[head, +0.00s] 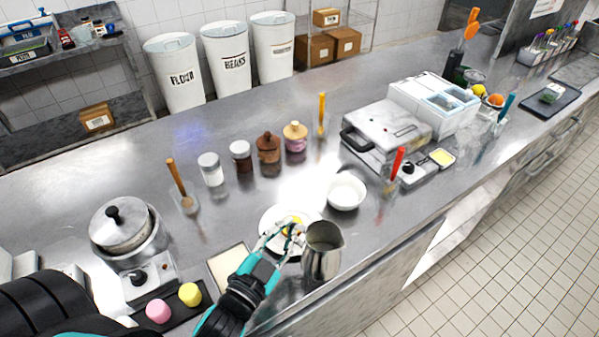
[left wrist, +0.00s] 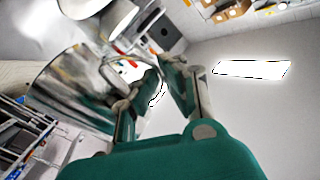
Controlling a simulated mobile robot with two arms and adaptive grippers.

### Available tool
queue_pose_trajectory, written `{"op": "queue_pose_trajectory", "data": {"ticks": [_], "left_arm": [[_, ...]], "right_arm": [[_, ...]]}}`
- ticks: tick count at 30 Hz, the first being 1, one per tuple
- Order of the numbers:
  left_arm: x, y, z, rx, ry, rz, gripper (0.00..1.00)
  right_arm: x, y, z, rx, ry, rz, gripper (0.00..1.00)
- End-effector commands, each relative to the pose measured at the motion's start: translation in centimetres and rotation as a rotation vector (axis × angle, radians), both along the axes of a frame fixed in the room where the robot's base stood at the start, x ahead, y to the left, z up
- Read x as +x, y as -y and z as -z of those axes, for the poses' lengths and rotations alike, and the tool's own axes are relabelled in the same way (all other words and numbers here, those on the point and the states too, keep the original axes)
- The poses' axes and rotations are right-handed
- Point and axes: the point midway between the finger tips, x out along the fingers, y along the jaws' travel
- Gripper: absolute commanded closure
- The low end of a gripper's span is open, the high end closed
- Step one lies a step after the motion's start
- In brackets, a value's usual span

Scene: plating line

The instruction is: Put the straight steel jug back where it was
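The straight steel jug (head: 323,254) is upright near the counter's front edge, its open mouth facing up. My left gripper (head: 292,236) is at the jug's left side, its fingers drawn together at the tips where the handle would be. It looks shut on the jug's handle, though the fingers hide most of the contact. In the left wrist view the jug's shiny body (left wrist: 70,88) is large beside the fingers (left wrist: 155,72). I cannot tell whether the jug's base touches the counter. My right gripper is not in view.
A white plate (head: 270,213) with yellow food lies just behind the gripper. A white bowl (head: 346,192) stands behind the jug. A pale rectangular board (head: 229,264) and a dark tray (head: 176,314) with pink and yellow items lie left. Counter (head: 395,228) right of the jug is clear.

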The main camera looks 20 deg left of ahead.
Motion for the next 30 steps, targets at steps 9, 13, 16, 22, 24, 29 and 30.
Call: {"op": "queue_pose_trajectory", "data": {"ticks": [9, 13, 16, 22, 24, 29, 30], "left_arm": [[3.4, -1.7, 0.3, 0.004, 0.0, 0.055, 1.0], [5.3, -3.4, 0.3, 0.009, -0.001, 0.068, 1.0], [7.1, -5.3, 0.1, 0.011, -0.001, 0.073, 1.0], [9.4, -8.4, -0.1, 0.01, 0.0, 0.067, 1.0], [9.9, -8.9, 0.1, 0.011, 0.001, 0.066, 1.0], [12.1, -10.3, 0.6, 0.013, 0.005, 0.066, 1.0], [12.9, -10.7, 0.8, 0.012, 0.006, 0.066, 1.0]], "right_arm": [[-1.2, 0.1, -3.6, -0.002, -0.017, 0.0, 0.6], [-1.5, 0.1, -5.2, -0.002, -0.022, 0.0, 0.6], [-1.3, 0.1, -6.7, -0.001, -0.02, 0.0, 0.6], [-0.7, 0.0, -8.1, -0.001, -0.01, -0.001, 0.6], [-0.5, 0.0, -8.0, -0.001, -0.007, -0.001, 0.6], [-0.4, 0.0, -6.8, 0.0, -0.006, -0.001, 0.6], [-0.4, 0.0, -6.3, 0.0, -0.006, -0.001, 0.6]]}}
